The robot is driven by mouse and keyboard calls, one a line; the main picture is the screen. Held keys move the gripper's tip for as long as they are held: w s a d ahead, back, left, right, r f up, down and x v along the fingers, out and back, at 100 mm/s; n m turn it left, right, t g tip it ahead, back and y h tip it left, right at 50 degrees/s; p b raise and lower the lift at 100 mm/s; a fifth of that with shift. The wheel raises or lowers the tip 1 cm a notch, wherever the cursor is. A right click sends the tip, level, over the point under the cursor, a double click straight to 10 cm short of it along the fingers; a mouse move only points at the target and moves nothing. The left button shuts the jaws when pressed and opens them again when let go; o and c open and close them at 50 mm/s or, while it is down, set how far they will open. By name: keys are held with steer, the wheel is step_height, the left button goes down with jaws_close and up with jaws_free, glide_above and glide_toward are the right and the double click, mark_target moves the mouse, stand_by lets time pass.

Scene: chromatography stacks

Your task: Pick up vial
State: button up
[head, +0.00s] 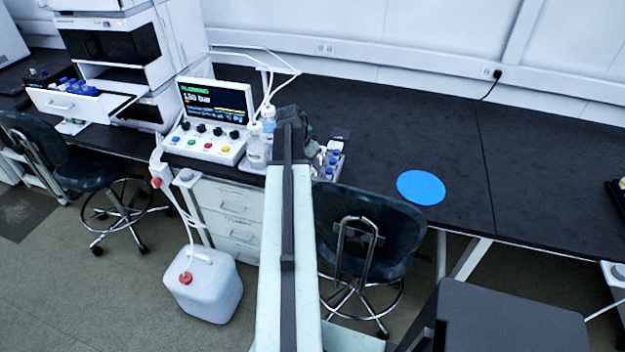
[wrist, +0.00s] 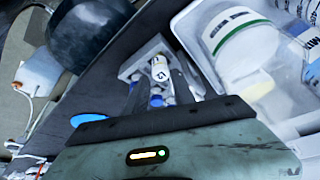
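A small vial rack (wrist: 132,66) holds several vials. One vial (wrist: 161,66) with a white label stands up near the fingertips in the wrist view, and several blue caps (wrist: 157,101) show closer to the palm. In the head view the blue-capped vials (head: 331,161) stand on the bench, just right of my arm. My gripper (wrist: 158,80) is over the rack, with its two dark fingers apart on either side of the labelled vial. I see no clear contact between fingers and vial. In the head view my arm hides the fingertips.
Large bottles in a white tray (wrist: 262,88) stand close on the right in the wrist view. In the head view a pump display (head: 215,105) and bottles (head: 257,147) stand left of my arm. A blue disc (head: 421,187) lies on otherwise clear bench. A chair (head: 368,235) stands in front.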

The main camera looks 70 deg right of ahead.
steer(key=b+x, duration=0.2)
steer(key=x, duration=0.2)
steer(key=shift+w+f+b, duration=0.1)
steer(key=shift+b, duration=0.3)
jaws_close()
steer(key=shift+r+p, duration=0.8)
steer(key=r+p, duration=0.3)
steer(key=shift+a, duration=0.25)
steer(key=w+a, duration=0.3)
steer(key=a, duration=0.4)
steer(key=w+a+r+p, duration=0.1)
steer(key=w+a, duration=0.2)
steer(key=a, duration=0.4)
steer(key=shift+a+r, duration=0.15)
steer(key=shift+r, duration=0.05)
